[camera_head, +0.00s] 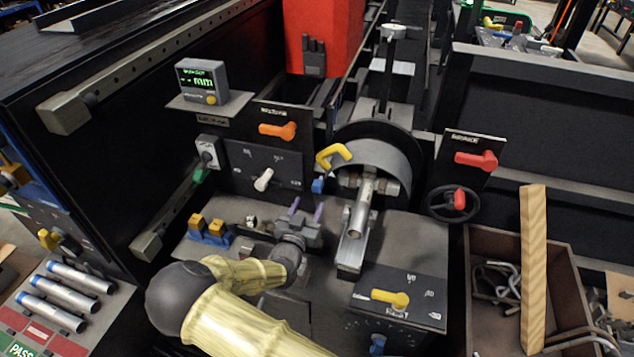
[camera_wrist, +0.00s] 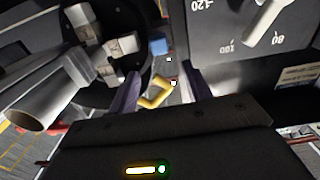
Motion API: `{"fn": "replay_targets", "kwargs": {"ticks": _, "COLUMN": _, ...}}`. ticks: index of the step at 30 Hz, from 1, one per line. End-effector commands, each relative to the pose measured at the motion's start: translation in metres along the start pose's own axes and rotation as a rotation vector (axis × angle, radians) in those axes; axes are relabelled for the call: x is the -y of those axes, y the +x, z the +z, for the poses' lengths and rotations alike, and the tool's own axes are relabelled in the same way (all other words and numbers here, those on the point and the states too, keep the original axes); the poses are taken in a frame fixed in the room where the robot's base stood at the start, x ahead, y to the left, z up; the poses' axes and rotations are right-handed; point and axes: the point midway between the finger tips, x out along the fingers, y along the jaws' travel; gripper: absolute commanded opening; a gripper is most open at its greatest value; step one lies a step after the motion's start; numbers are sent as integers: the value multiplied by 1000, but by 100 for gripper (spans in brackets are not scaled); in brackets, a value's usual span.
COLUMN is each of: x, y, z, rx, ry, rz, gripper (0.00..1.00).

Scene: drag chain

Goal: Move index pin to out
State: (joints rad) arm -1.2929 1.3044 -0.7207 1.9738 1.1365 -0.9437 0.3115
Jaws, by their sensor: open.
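No readable label marks the index pin. A small blue knob (camera_head: 318,185) sits beside the grey chuck (camera_head: 368,158); the wrist view shows a blue block (camera_wrist: 158,46) there. A yellow bent handle (camera_head: 334,155) stands at the chuck's left edge. It also shows in the wrist view (camera_wrist: 155,95), seen between my fingers but farther off. My gripper (camera_head: 306,207) is open and empty, its purple fingertips pointing toward the chuck, short of the blue knob. The wrist view shows both fingers (camera_wrist: 160,78) apart. A yellow lever (camera_head: 390,298) lies on a marked panel at lower right.
A metal tube (camera_head: 361,210) projects from the chuck, right of my gripper. A dial panel with a white knob (camera_head: 263,180) and an orange lever (camera_head: 277,130) stand behind left. Yellow-and-blue blocks (camera_head: 207,230) sit left. A handwheel (camera_head: 453,203) is at right.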

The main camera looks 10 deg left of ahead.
Motion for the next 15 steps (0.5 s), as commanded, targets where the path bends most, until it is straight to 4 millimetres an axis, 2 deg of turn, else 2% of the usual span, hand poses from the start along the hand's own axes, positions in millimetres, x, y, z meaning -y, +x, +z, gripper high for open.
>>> {"fn": "replay_targets", "kwargs": {"ticks": 3, "x": 0, "y": 22, "z": -1, "rx": -1, "ry": 0, "rz": 0, "gripper": 49}}
{"fn": "replay_targets", "kwargs": {"ticks": 15, "x": 1, "y": 88, "z": 0, "rx": 0, "ry": -1, "rz": -2, "gripper": 49}}
